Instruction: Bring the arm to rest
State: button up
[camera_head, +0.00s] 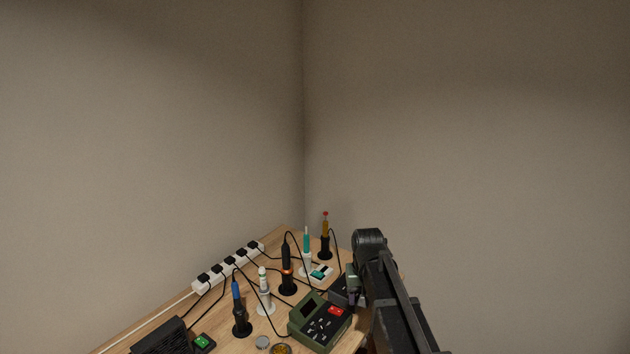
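No orange knob can be made out for certain in the head view. A green soldering station (320,321) with a red switch and small dark controls stands near the table's front right edge. A dark grey box (340,291) sits just behind it, partly covered by my arm. My gripper (354,297) points down at this dark box, at the right edge of the table. Its fingers are too small and dark to tell whether they are open or touching anything.
Several soldering irons stand upright in holders on the wooden table (228,333), including a blue one (236,288) and an amber one (325,225). A white power strip (229,268) lines the back left edge. Cables cross the table. A black box (160,337) stands front left.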

jog(key=s, duration=1.7)
jog(key=shift+s+d+n, duration=0.3)
